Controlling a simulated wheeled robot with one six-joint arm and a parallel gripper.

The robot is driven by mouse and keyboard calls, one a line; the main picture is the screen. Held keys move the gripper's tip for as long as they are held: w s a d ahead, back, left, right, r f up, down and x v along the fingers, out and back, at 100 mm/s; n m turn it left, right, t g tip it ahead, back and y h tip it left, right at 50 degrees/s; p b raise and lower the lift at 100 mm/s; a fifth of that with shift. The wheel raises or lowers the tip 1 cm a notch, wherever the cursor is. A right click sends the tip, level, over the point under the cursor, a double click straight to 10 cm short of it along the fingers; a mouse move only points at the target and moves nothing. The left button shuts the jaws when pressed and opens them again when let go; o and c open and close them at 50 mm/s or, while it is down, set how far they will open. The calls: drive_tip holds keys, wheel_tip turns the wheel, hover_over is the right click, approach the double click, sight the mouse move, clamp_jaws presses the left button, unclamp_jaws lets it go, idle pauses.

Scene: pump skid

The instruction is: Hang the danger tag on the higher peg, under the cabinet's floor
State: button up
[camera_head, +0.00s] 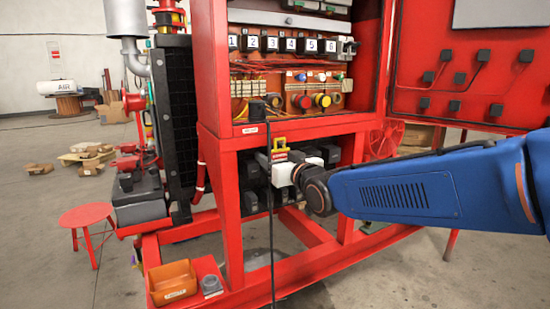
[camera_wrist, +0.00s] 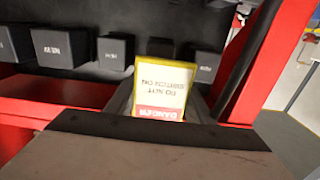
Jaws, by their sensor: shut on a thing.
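The danger tag (camera_head: 280,147) has a yellow border and a red band. In the wrist view the tag (camera_wrist: 161,88) appears upside down, its white face reading "DO NOT SWITCH ON" above a red "DANGER" band. My gripper (camera_head: 277,163) is shut on the tag's lower end and holds it upright under the red cabinet (camera_head: 218,75), in front of the dark boxes. The tag's yellow top stands clear above the jaws. The cabinet's floor edge (camera_head: 320,124) is above the tag. I cannot make out either peg; the wrist view does not show them clearly.
A black cable (camera_head: 271,215) hangs just left of my gripper. Red frame posts (camera_head: 229,215) flank the opening. Dark labelled boxes (camera_wrist: 60,46) line the space behind the tag. An orange bin (camera_head: 173,282) sits low at the front left; a red stool (camera_head: 86,216) stands farther left.

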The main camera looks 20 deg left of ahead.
idle(0.4)
drive_tip(key=o, duration=1.3)
drive_tip(key=shift+o, duration=0.2)
drive_tip(key=shift+s, duration=0.1)
drive_tip(key=v, duration=1.7)
drive_tip(key=d+f+m+h, duration=0.3)
drive_tip(key=d+f+h, duration=0.2)
drive_tip(key=d, duration=0.8)
drive_tip(key=d+f+m+h, duration=0.2)
drive_tip(key=d+f+h, duration=0.3)
drive_tip(key=d, duration=0.8)
drive_tip(key=s+d+f+m+g+h, duration=0.1)
drive_tip(key=s+d+f+m+g, duration=0.1)
drive_tip(key=s+d+f, duration=0.5)
drive_tip(key=s+d+f+m+g+h, duration=0.2)
drive_tip(key=s+d+f+g, duration=0.3)
drive_tip(key=s+d, duration=0.6)
drive_tip(key=shift+s+d+f+m+h, duration=0.2)
drive_tip(key=shift+s+f+m+h, duration=0.15)
drive_tip(key=shift+s+f, duration=0.75)
